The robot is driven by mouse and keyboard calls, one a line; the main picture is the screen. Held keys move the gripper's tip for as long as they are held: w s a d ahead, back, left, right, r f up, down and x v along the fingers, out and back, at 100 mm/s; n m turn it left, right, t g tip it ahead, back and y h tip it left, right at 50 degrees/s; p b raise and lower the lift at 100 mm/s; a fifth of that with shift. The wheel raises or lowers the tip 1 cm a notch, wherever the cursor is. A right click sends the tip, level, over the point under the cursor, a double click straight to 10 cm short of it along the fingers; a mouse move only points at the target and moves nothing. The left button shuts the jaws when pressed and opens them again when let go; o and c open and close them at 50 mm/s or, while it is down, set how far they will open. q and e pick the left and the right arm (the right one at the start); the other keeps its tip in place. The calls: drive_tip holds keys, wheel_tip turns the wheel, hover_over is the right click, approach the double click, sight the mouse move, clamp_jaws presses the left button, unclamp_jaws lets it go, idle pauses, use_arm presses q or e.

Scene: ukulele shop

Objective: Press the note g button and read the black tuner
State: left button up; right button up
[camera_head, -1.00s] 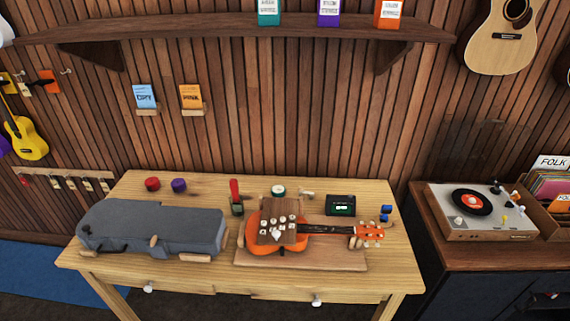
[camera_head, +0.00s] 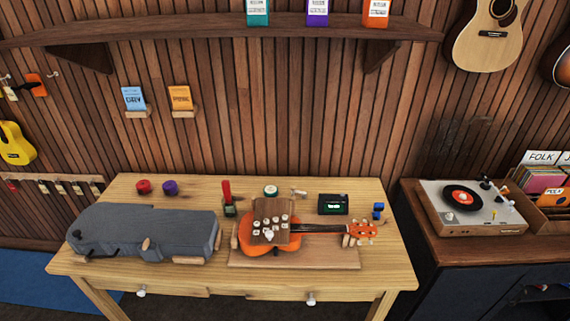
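The black tuner (camera_head: 333,204) stands on the table behind the ukulele's neck, with a small lit green screen too small to read. An orange ukulele (camera_head: 258,243) lies on a wooden board, its neck to the right. A brown panel (camera_head: 272,209) with several white buttons (camera_head: 268,234) sits over the ukulele's body. I cannot tell which button is note g, as the labels are too small. Neither of my grippers is in view.
A grey instrument case (camera_head: 150,228) fills the table's left side. Red and purple round items (camera_head: 170,187), a red-handled tool (camera_head: 227,195) and a blue item (camera_head: 378,210) stand along the back. The table's front strip (camera_head: 230,282) is clear. A record player (camera_head: 470,208) stands on a cabinet at right.

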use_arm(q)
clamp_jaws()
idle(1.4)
